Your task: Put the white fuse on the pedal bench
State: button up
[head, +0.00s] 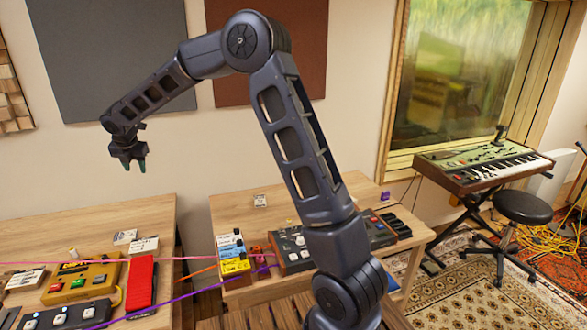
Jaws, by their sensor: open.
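My gripper (135,166) hangs in the air above the left wooden bench, fingers pointing down, open with nothing between them. A small pale upright piece (73,254) stands at the back of the yellow pedal on the left bench; it is too small to tell whether it is the white fuse. Another tiny pale piece (289,224) shows on the right bench, also unclear. Both the left bench (150,213) and the right bench (330,196) carry pedals, so I cannot tell which is the pedal bench.
The left bench holds a yellow pedal (80,282), a red pedal (141,285) and white cards (144,245). Colourful small pedals (233,256) and a larger grey unit (298,250) sit on the right bench. Pink, orange and purple cables cross the gap. A keyboard (483,163) and stool (525,208) stand right.

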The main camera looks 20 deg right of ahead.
jog(key=s+d+r+m+h, duration=0.1)
jog(key=s+d+r+m, duration=0.4)
jog(key=d, duration=0.6)
jog(key=s+d+r+m, duration=0.35)
jog(key=d+m, duration=0.25)
jog(key=d, duration=0.6)
jog(key=s+d+r+m+h, duration=0.1)
jog(key=s+d+r+m, duration=0.4)
jog(key=d, duration=0.6)
jog(key=s+d+f+m, duration=0.2)
jog(key=s+d+m, duration=0.6)
jog(key=s, duration=0.3)
jog(key=s+d+f+m+y, duration=0.1)
jog(key=s+d+f+m, duration=0.2)
jog(key=s+d+m, duration=0.5)
jog(key=s, duration=0.3)
jog(key=shift+s+d+f+m, duration=0.15)
jog(key=shift+s+f+m, duration=0.15)
jog(key=shift+m, duration=0.1)
jog(key=shift+c, duration=0.4)
